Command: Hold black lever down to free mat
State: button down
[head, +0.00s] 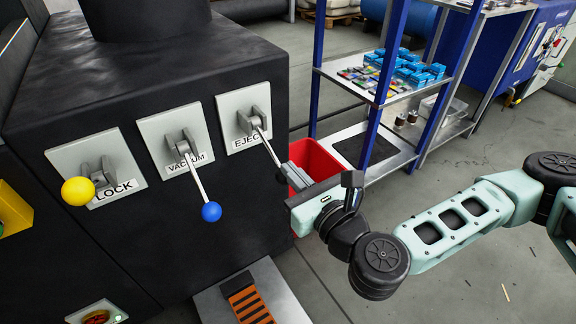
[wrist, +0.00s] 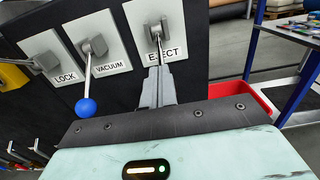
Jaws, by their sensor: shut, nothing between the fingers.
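The EJECT lever (head: 268,149) has a pale rod that slopes down to a dark knob (head: 281,175). My gripper (head: 290,172) is shut with nothing in it, its grey fingertips right at the knob; I cannot tell whether they touch it. In the wrist view my shut fingers (wrist: 157,82) point up at the EJECT lever rod (wrist: 158,52) and hide the knob. An orange and black slatted piece (head: 248,305) lies on a grey plate (head: 212,303) at the machine's foot; I cannot tell whether it is the mat.
The VACUUM lever with a blue knob (head: 211,211) and the LOCK lever with a yellow knob (head: 78,191) are to the left. A red bin (head: 318,160) stands just behind my gripper. A blue-framed shelf (head: 375,105) is beyond it.

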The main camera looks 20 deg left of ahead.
jog(key=v, duration=0.7)
jog(key=shift+d, duration=0.15)
dwell(0.3)
jog(key=shift+s, duration=0.1)
